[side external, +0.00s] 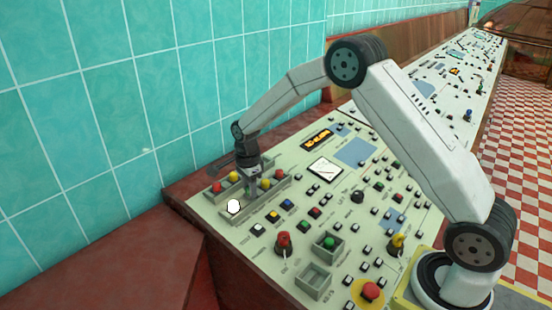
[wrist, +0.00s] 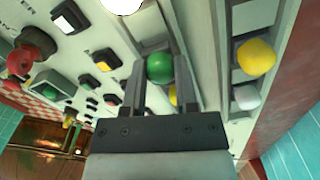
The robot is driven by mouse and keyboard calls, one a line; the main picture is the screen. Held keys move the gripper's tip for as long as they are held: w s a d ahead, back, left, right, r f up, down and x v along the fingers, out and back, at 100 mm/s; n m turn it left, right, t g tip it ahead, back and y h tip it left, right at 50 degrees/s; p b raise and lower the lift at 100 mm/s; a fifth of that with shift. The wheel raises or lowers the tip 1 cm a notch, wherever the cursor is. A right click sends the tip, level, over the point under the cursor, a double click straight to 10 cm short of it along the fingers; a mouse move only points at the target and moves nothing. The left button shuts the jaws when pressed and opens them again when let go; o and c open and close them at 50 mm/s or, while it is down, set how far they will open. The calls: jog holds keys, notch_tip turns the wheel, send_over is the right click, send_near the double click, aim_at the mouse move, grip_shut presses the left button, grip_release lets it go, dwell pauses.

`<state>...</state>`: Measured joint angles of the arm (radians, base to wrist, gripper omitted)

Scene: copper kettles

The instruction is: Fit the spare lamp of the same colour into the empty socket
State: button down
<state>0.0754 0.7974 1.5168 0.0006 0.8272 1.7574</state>
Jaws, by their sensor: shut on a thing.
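My gripper (wrist: 160,72) is shut on a green lamp (wrist: 158,68), with one finger on each side of it. In the side external view my gripper (side external: 254,192) points down at the front lamp row, between a white lamp (side external: 233,205) and a yellow lamp (side external: 266,183). The held lamp is hidden there. I cannot tell whether it is seated or just above the row. A red lamp (side external: 278,173) ends this row. The back row shows a red lamp (side external: 217,187) and a yellow lamp (side external: 233,177); the wrist view also shows a white lamp (wrist: 246,96) there.
Another green lamp or button (side external: 328,241) sits in a square grey box. A second square box (side external: 314,281) looks empty. Red knob (side external: 283,242), yellow knob (side external: 397,243) and several buttons stand on the console. The tiled wall (side external: 90,120) is close behind the rows.

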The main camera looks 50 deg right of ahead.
jog(key=shift+f, duration=0.55)
dwell(0.4)
jog(key=shift+c, duration=1.5)
grip_release()
jog(key=shift+r, duration=4)
